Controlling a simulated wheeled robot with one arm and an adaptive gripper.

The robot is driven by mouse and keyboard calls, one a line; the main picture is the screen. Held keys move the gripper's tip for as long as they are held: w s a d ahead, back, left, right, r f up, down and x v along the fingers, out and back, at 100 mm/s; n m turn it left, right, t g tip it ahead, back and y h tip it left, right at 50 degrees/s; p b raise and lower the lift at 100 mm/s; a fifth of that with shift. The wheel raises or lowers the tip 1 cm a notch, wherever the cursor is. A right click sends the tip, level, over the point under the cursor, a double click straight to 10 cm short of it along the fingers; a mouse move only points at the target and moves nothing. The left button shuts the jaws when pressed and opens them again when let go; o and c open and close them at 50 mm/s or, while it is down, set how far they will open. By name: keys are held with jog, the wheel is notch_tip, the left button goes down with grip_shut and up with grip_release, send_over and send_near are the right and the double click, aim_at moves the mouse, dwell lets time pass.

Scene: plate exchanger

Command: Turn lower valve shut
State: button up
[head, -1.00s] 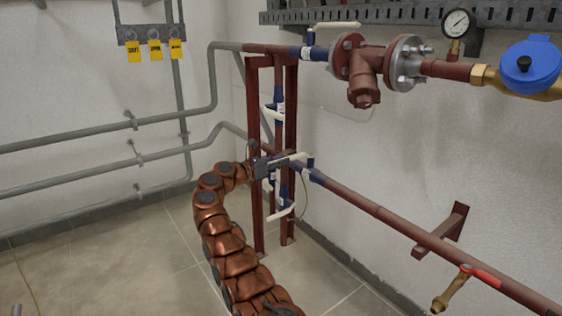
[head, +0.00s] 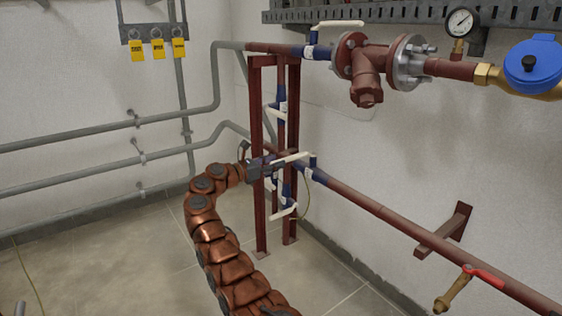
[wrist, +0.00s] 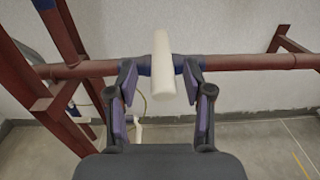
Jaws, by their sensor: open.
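The lower valve (head: 311,168) is a blue body on the lower red-brown pipe, with a white lever (head: 292,157). In the head view the lever points left from the valve, towards my gripper (head: 268,169). In the wrist view the white lever (wrist: 162,75) stands across the pipe, between the two fingers of my open gripper (wrist: 159,70).
A red-brown upright frame (head: 257,215) stands close to my gripper, with other white-levered valves, one low down (head: 283,212). The upper pipe carries another white lever (head: 338,25). A wall bracket (head: 446,232) and a red-handled tap (head: 484,278) are at right.

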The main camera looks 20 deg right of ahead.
jog(key=s+a, duration=0.1)
jog(key=a, duration=0.7)
jog(key=shift+s+a, duration=0.2)
jog(key=shift+s, duration=0.1)
